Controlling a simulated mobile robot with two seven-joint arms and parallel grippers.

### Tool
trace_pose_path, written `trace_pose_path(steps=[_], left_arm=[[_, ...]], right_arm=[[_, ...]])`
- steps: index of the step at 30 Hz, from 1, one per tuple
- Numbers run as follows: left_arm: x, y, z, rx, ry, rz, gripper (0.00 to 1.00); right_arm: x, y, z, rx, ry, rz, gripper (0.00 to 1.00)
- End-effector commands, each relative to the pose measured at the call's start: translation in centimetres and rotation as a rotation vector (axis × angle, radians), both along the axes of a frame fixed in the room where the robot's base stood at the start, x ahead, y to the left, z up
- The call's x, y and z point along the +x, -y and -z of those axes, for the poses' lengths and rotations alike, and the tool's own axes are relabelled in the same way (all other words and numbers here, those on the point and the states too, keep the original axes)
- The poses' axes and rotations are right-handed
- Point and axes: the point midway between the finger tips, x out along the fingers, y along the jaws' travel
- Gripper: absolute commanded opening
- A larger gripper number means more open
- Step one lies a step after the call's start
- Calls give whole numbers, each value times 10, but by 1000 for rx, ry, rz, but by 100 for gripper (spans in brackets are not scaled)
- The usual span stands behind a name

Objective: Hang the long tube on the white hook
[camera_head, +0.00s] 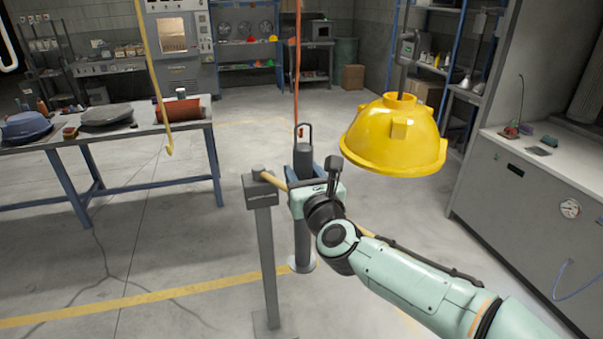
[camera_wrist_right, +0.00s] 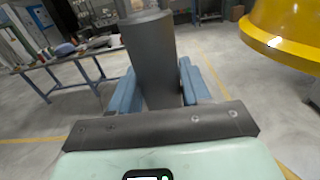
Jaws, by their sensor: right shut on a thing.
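The long tube (camera_head: 302,225) is a dark grey cylinder with a loop on top and a wider foot. It hangs upright in front of my right arm, and the wrist view shows its grey body (camera_wrist_right: 150,55) close up. My right gripper (camera_head: 304,176) is shut on its upper part, with blue fingers (camera_wrist_right: 155,88) on both sides. The white hook (camera_head: 10,68) shows only in part at the upper left corner of the head view, far to the left of the tube. My left gripper is not in view.
A grey post stand (camera_head: 266,250) is just left of the tube. A yellow hood (camera_head: 395,140) hangs at the right. A workbench (camera_head: 150,120) is at the left. Open floor lies between.

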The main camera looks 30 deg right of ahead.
Motion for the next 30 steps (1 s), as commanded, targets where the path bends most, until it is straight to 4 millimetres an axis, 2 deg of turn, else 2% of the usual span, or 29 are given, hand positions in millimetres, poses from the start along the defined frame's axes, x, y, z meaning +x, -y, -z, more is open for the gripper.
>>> trace_pose_path(steps=[17,30], left_arm=[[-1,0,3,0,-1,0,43],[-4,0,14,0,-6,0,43]], right_arm=[[-9,-2,-2,-2,5,1,0],[-56,-13,-4,-1,5,0,0]])
